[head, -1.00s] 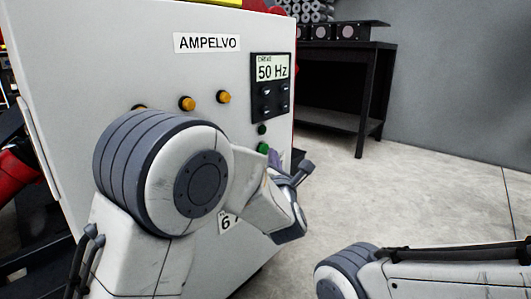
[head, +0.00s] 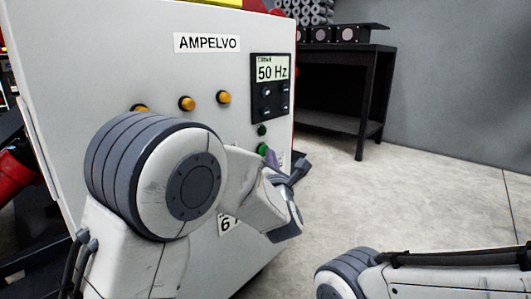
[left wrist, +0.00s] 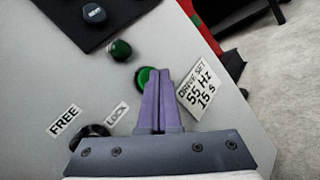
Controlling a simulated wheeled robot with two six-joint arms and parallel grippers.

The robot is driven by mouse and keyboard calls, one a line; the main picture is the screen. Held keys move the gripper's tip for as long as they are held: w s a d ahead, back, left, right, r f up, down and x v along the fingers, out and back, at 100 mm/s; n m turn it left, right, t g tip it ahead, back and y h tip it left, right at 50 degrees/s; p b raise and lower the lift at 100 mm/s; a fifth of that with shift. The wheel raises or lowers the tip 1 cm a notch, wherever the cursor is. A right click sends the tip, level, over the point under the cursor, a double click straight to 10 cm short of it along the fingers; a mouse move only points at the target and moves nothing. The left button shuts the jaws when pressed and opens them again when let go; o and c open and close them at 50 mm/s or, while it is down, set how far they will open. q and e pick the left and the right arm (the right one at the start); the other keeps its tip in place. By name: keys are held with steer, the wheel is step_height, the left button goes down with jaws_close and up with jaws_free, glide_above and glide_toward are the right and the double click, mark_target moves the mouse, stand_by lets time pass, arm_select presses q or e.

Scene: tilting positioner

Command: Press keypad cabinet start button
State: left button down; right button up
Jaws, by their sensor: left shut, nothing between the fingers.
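The pale cabinet (head: 150,65) bears a black keypad (head: 270,88) whose display reads 50 Hz. Below it are a dark green round button or lamp (head: 262,130) and a brighter green button (head: 263,149). In the left wrist view, the dark green one (left wrist: 120,50) is clear of the fingers. My left gripper (left wrist: 163,72) is shut and empty, its purple fingertips at the brighter green button (left wrist: 143,78) and partly covering it. I cannot tell whether they touch. In the head view, the left gripper (head: 268,160) is mostly behind its own wrist. My right gripper is out of view.
A card (left wrist: 197,88) reading DRIVE SET 55 Hz 15 s lies right of the fingers. A black knob (left wrist: 90,132) is near FREE and LOCK labels. Amber lamps (head: 187,103) are on the cabinet. A black bench (head: 345,90) stands behind; the floor to the right is clear.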

arm_select(q)
steer(key=shift+w+a, duration=0.1)
steer(key=shift+a, duration=0.05)
stand_by(0.5)
steer(key=shift+s+d+b, duration=0.45)
steer(key=shift+s+d, duration=0.1)
steer(key=shift+d, duration=0.15)
steer(key=shift+s+d+b, duration=0.3)
steer(key=shift+s+d, duration=0.45)
steer(key=shift+d, duration=0.3)
steer(key=shift+s+d+b, duration=0.25)
steer(key=shift+s+d, duration=0.45)
steer(key=shift+d, duration=0.3)
